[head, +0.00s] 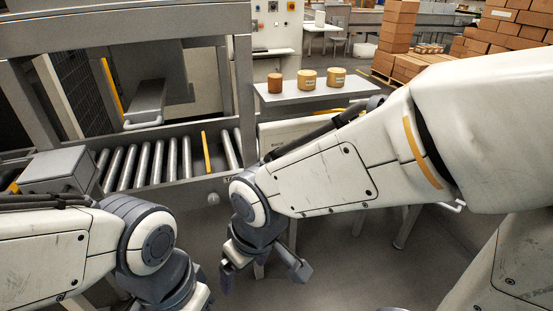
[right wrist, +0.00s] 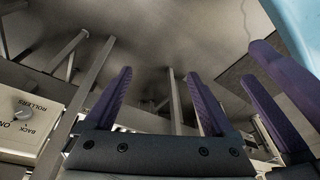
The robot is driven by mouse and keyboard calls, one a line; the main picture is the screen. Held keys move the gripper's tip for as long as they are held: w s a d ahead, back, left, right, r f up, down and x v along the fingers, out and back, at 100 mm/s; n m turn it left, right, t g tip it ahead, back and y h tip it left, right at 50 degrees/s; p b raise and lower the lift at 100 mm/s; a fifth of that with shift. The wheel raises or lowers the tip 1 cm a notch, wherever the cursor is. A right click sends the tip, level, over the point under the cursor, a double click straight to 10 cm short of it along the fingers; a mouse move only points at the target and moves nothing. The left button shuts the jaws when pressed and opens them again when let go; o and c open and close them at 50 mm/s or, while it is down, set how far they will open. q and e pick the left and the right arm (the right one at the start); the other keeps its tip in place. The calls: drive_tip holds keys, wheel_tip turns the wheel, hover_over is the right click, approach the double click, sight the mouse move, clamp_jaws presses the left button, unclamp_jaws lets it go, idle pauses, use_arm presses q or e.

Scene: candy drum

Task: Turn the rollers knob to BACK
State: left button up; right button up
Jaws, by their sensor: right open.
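The rollers knob (right wrist: 22,113) is a small grey knob on a pale panel at the left edge of the right wrist view. The words ROLLERS, BACK and ON are printed around it, upside down in that view. I cannot tell for sure which label it points to. My left gripper is mostly cut off at the bottom edge of the head view.
The roller conveyor (head: 172,160) runs under a grey machine frame, with a yellow bar across it. A grey box (head: 58,170) stands at its left end. A side table (head: 300,93) behind holds three orange and yellow tubs. Floor in front of the conveyor is clear.

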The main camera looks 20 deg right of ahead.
drive_tip(key=w+d+f+m+t+b, duration=0.1)
drive_tip(key=w+d+f+t+b, duration=0.15)
drive_tip(key=w, duration=0.65)
drive_tip(key=w+d+f+m+t+b, duration=0.1)
drive_tip(key=w+d+f+t+b, duration=0.2)
drive_tip(key=w, duration=0.6)
drive_tip(key=w+d+f+m+t+b, duration=0.15)
drive_tip(key=w+f, duration=0.25)
drive_tip(key=w, duration=0.4)
drive_tip(key=w+d+f+m+t+h+b, duration=0.1)
drive_tip(key=w+d+f+t+b, duration=0.15)
drive_tip(key=w+d+t, duration=0.45)
drive_tip(key=w+d+f+m+t+b, duration=0.15)
drive_tip(key=w+d+b, duration=0.25)
drive_tip(key=d, duration=0.7)
use_arm(q)
wheel_tip(320, 180, down, 14)
drive_tip(key=p, duration=0.1)
use_arm(e)
drive_tip(key=w, duration=0.9)
drive_tip(key=shift+w+a+r, duration=0.15)
drive_tip(key=shift+w+a, duration=0.2)
use_arm(q)
drive_tip(key=shift+r, duration=0.1)
use_arm(e)
drive_tip(key=shift+t, duration=0.25)
drive_tip(key=shift+c, duration=0.3)
